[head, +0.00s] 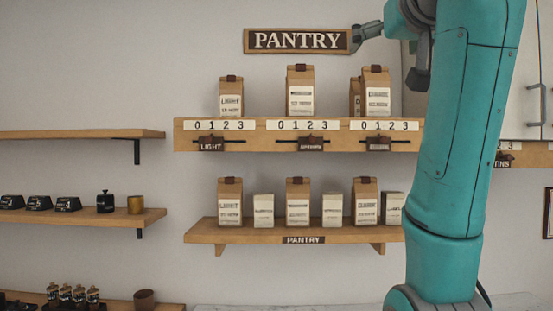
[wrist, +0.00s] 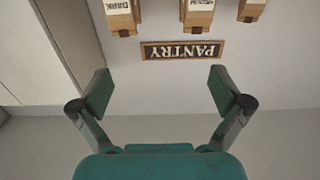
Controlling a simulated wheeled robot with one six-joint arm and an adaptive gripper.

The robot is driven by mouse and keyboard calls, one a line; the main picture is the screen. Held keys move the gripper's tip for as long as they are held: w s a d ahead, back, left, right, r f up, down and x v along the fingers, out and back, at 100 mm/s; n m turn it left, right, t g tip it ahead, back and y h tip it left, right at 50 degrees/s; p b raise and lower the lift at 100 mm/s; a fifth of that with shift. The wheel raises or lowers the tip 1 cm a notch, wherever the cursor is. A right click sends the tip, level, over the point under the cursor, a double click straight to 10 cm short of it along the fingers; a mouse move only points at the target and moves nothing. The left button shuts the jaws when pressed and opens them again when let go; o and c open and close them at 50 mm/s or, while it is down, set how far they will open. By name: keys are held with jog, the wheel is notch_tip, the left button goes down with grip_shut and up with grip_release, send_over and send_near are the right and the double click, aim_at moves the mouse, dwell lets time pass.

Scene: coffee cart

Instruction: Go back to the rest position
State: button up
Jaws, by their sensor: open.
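My gripper (wrist: 159,92) is open and empty in the wrist view, its two fingers spread wide apart. That view is upside down, with the wall-mounted PANTRY sign (wrist: 182,50) beyond the fingers. In the head view my gripper (head: 358,34) shows small at the top, seen just in front of the right end of the PANTRY sign (head: 297,40). I cannot tell from there how far it is from the wall. My teal arm rises on the right and hides part of the shelves behind it.
Coffee bags (head: 300,90) stand on the upper shelf (head: 185,137) with number sliders. More bags and boxes stand on the lower PANTRY shelf (head: 207,235). A cabinet (head: 528,90) is at the right.

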jog(key=w+f, duration=0.5)
jog(key=f, duration=0.6)
jog(key=w+f, duration=0.4)
jog(key=f, duration=0.8)
jog(key=w+f, duration=0.5)
jog(key=f, duration=0.6)
jog(key=s+f+g, duration=0.1)
jog(key=s+f, duration=0.3)
jog(key=f, duration=1.2)
jog(key=s+f+g, duration=0.1)
jog(key=s+f, duration=0.3)
jog(key=f, duration=1.1)
jog(key=s+f, duration=2)
jog(key=s, duration=0.4)
jog(key=s+r+g, duration=0.1)
jog(key=s+r, duration=0.1)
jog(key=s, duration=2.7)
jog(key=shift+s+r, duration=0.25)
jog(key=shift+s, duration=0.05)
